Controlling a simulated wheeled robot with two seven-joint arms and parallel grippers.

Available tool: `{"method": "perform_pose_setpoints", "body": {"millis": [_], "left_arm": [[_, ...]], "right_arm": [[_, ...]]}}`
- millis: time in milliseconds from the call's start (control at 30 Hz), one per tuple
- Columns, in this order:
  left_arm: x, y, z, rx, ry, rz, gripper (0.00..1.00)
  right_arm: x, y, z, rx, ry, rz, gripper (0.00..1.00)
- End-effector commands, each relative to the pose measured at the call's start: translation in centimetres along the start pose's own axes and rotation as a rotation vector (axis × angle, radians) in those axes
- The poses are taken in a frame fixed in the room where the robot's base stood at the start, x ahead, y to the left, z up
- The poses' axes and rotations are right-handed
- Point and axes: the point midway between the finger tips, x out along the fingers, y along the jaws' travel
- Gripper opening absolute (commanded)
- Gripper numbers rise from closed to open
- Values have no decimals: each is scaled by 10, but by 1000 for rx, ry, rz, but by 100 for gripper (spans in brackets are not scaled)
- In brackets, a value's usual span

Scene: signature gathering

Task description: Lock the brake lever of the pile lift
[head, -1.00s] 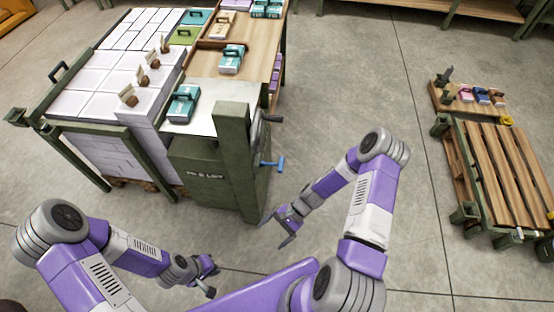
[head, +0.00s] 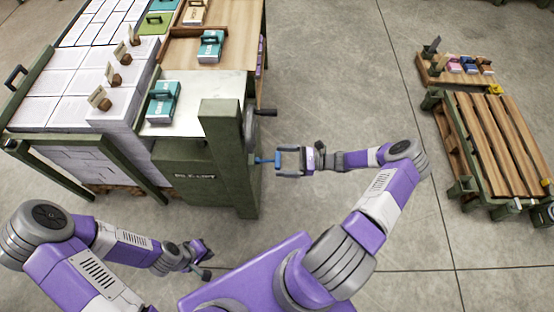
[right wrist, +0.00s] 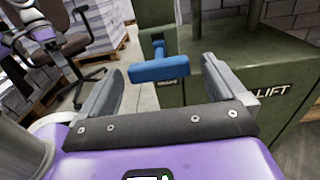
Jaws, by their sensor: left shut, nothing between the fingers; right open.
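The pile lift (head: 228,160) is a dark green machine with a post, left of centre in the head view. Its blue brake lever (head: 266,160) sticks out to the right from the post. In the right wrist view the lever's blue T-shaped handle (right wrist: 160,68) lies crosswise ahead of the jaws, between the lines of the two fingers. My right gripper (head: 281,160) is open, its fingertips close to the lever; I cannot tell whether they touch. It also shows in the right wrist view (right wrist: 160,85). My left gripper (head: 208,262) is shut and empty, low in front of the lift.
A dark crank handle (head: 266,113) sits above the lever on the post. White paper stacks (head: 60,80) and teal boxes (head: 163,102) stand at the left. A slatted wooden pallet cart (head: 495,140) stands at the right, with open floor between.

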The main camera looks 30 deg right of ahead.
Motion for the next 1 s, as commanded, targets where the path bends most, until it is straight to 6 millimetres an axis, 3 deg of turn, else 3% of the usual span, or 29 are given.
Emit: {"method": "perform_pose_setpoints", "body": {"millis": [200, 500, 1000], "left_arm": [[4, -2, 0, 0, 0, 0, 0], [4, -1, 0, 0, 0, 0, 0], [4, -1, 0, 0, 0, 0, 0]], "right_arm": [[22, 0, -1, 1, 0, 1, 98], [24, 0, 0, 0, 1, 1, 98], [24, 0, 0, 0, 2, 1, 22]]}}
